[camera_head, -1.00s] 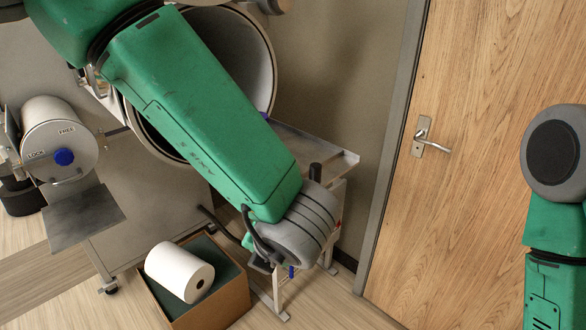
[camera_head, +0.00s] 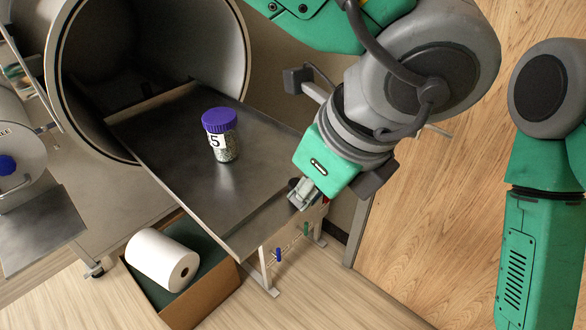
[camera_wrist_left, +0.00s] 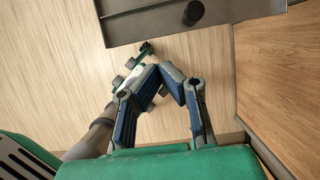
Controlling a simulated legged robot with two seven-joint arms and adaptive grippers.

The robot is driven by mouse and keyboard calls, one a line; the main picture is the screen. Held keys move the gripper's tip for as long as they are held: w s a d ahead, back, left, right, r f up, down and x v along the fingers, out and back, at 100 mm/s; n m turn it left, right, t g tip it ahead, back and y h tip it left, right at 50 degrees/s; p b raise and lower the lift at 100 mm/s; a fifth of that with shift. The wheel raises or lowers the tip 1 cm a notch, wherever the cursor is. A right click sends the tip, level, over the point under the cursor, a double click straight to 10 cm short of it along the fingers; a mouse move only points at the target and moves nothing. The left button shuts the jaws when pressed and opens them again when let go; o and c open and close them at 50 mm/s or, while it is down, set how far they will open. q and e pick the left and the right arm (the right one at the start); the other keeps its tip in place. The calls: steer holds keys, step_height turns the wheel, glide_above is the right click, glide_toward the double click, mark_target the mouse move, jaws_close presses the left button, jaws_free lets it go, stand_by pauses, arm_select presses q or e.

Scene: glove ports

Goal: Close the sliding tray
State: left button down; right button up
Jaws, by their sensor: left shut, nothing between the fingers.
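The sliding tray (camera_head: 180,150) is a grey metal plate that sticks out of the round port (camera_head: 150,60). A jar with a purple lid (camera_head: 221,136), labelled 5, stands upright on it. My left gripper (camera_head: 303,194) is at the tray's outer right corner, shut and empty. In the left wrist view the gripper fingers (camera_wrist_left: 170,80) come together below the tray's edge (camera_wrist_left: 140,25), apart from it in the picture. A dark round knob (camera_wrist_left: 194,12) shows on that edge. In the head view the gripper hides part of the corner; contact cannot be told. My right gripper is out of view.
A cardboard box (camera_head: 205,297) with a white roll (camera_head: 162,260) stands on the floor below the tray. A smaller round port cover with a blue knob (camera_head: 7,165) is at the left. A wooden door (camera_head: 450,220) is at the right.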

mark_target(267, 212)
arm_select(q)
steer(key=x, duration=0.3)
steer(key=w+a+p+x, duration=0.1)
steer(key=x, duration=0.2)
steer(key=r+x, duration=0.1)
steer(key=x, duration=0.2)
steer(key=shift+w+a+f, duration=0.25)
steer(key=shift+a+f, duration=0.1)
steer(key=shift+a, duration=0.05)
steer(key=shift+w+a+p, duration=0.25)
steer(key=shift+a+p, duration=0.05)
steer(key=shift+a, duration=0.3)
steer(key=shift+w+a+f, duration=0.1)
steer(key=shift+w+a, duration=0.05)
steer(key=shift+w, duration=0.05)
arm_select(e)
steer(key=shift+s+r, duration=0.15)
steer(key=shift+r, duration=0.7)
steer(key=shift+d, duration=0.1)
